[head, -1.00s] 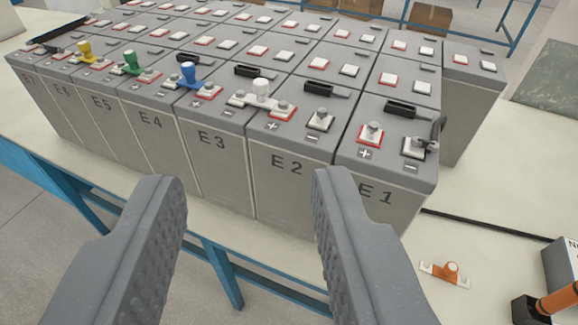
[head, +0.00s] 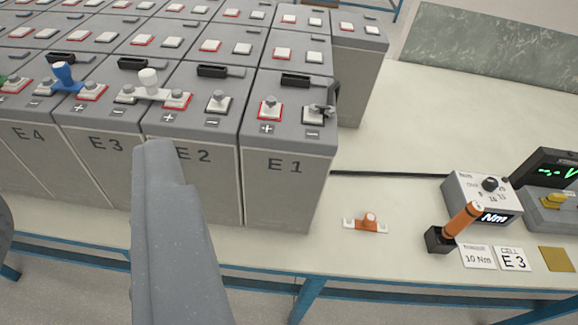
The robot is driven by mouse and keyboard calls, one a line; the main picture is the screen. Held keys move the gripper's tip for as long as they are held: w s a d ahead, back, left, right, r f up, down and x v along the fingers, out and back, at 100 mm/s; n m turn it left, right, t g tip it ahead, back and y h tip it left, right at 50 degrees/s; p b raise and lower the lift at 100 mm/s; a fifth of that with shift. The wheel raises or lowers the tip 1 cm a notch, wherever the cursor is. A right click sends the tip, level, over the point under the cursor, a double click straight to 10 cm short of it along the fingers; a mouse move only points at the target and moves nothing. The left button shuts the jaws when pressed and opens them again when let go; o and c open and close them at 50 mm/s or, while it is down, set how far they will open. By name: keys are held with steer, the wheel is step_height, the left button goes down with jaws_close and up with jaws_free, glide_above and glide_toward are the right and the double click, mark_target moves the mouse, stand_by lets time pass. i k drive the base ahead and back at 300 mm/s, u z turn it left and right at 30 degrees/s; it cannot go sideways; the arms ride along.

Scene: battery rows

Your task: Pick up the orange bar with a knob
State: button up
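The orange bar with a knob (head: 368,222) lies on the cream tabletop in front of battery E1. It has pale ends and an orange knob in its middle. My gripper (head: 85,190) is at the lower left, with one grey finger in full view and only a sliver of the other at the left edge. The fingers are wide apart with nothing between them. The orange bar is to the right of the gripper and well apart from it.
Grey battery blocks (head: 290,180) stand in rows at the left and back. An orange-handled tool (head: 462,220) stands right of the bar, near a torque box (head: 480,198) and a meter (head: 550,190). Cards (head: 512,259) lie at the front right. The table around the bar is clear.

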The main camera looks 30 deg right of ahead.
mark_target(368, 224)
steer(key=z, duration=0.7)
steer(key=k, duration=0.55)
steer(key=u, duration=0.95)
steer(key=k, duration=0.75)
steer(key=u, duration=0.65)
steer(key=i, duration=0.9)
steer(key=z, duration=0.45)
steer(key=i, duration=1.4)
steer(key=z, duration=1.3)
steer(key=i, duration=0.85)
steer(key=z, duration=0.75)
